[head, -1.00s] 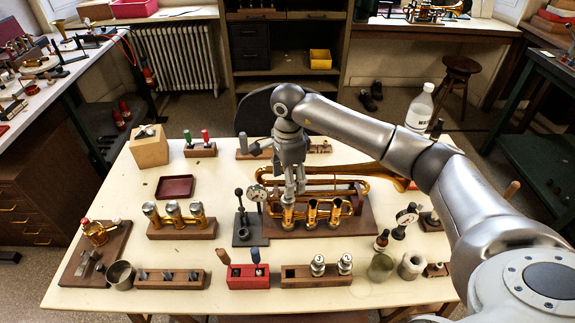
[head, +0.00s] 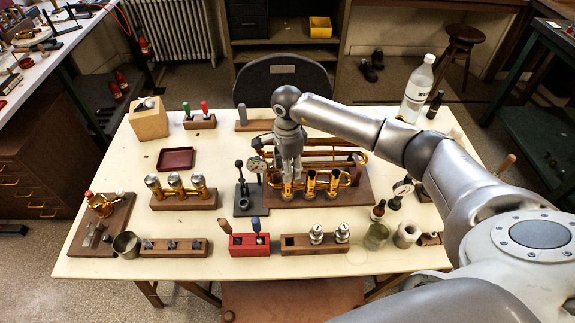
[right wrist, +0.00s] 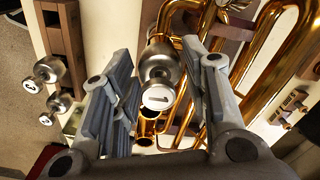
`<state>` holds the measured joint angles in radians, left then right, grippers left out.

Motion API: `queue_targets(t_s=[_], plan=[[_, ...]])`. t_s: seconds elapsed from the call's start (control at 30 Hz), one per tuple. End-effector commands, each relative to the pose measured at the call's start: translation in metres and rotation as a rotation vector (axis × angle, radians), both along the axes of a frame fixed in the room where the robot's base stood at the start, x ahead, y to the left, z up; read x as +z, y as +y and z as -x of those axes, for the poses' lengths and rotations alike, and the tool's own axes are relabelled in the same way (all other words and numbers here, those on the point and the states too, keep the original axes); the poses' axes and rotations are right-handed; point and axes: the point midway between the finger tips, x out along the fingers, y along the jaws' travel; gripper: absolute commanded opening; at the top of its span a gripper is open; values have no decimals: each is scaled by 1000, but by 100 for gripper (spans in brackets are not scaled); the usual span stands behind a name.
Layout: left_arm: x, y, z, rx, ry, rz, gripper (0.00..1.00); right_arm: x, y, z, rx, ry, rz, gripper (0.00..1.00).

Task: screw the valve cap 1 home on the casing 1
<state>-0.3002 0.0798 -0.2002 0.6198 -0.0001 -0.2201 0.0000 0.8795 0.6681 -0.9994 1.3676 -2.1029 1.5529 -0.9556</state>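The valve cap 1 (right wrist: 160,68), silver with a white disc marked 1, is between the fingers of my right gripper (right wrist: 160,50). In the head view my right gripper (head: 289,184) points down over casing 1 (head: 287,195), the left one of three brass casings on the horn. Casing 2 (head: 310,186) and casing 3 (head: 333,186) stand open beside it. The joint between cap 1 and casing 1 is hidden, so I cannot tell how far it is seated. My left gripper is not in view.
Caps marked 2 (right wrist: 58,103) and 3 (right wrist: 45,70) stand at a wooden rack (head: 297,246) in front. A dial gauge stand (head: 247,198) is close left of the horn. A red tool block (head: 249,247) and a brass valve set (head: 183,198) stand nearby.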

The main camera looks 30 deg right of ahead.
Motion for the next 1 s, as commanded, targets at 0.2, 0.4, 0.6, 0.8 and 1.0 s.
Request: queue_targets(t_s=[0.2, 0.4, 0.6, 0.8, 1.0], plan=[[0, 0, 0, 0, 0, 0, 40, 0, 0, 0, 0, 0, 0, 32], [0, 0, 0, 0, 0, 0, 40, 0, 0, 0, 0, 0, 0, 6], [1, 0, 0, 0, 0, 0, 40, 1, 0, 0, -77, 0, 0, 4], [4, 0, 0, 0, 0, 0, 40, 1, 0, 0, -319, 0, 0, 4], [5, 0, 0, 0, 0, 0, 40, 0, 0, 0, -448, 0, 0, 4]])
